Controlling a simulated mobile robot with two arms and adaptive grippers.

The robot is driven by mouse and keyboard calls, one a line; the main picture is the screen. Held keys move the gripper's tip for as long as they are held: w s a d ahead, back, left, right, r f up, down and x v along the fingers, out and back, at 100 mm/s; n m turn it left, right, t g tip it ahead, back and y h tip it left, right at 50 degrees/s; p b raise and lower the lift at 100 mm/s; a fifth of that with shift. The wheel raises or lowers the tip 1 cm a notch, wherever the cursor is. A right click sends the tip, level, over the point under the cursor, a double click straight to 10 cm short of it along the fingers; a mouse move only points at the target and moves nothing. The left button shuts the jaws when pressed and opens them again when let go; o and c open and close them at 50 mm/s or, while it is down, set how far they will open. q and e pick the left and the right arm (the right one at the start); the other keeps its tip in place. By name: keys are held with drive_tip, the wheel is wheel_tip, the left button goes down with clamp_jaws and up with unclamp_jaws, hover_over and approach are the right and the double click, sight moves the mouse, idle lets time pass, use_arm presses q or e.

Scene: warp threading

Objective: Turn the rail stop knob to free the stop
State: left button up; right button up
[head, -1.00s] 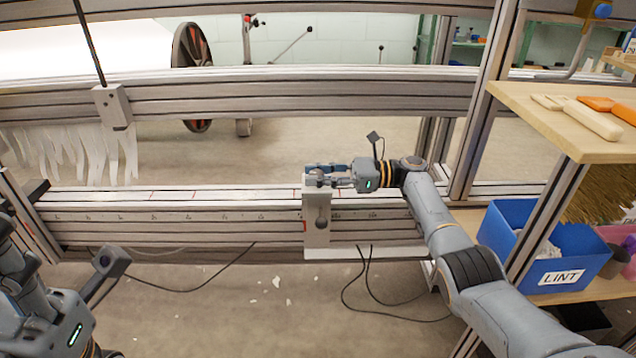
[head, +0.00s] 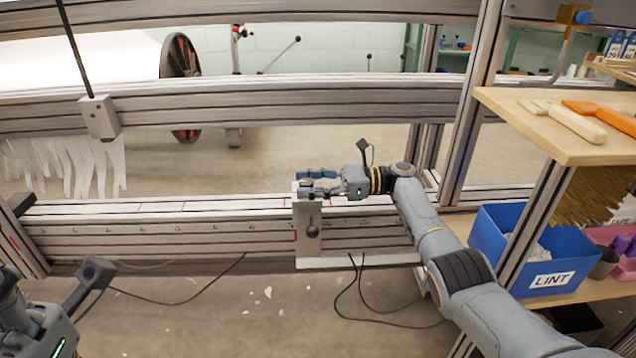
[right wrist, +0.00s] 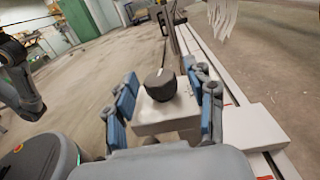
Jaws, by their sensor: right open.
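The rail stop (head: 308,245) is a pale grey block on the front rail (head: 170,208). In the right wrist view, the stop (right wrist: 160,124) carries a dark round knob (right wrist: 160,84) with a pale mark on top. My right gripper (head: 306,183) is over the top of the stop, its fingers pointing left. In the right wrist view my right gripper (right wrist: 162,95) is open, one blue-padded finger on each side of the knob, with gaps visible. A dark round feature (head: 312,231) shows on the stop's front face.
An upper beam (head: 250,105) crosses behind the rail, with white fringe (head: 75,165) hanging at left. At right are a wooden shelf (head: 540,122) with tools and a blue LINT bin (head: 490,232). Black cables (head: 345,300) lie below the rail.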

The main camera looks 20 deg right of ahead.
drive_tip(key=v, duration=1.1)
drive_tip(key=shift+d, duration=0.4)
drive_tip(key=shift+s, duration=0.1)
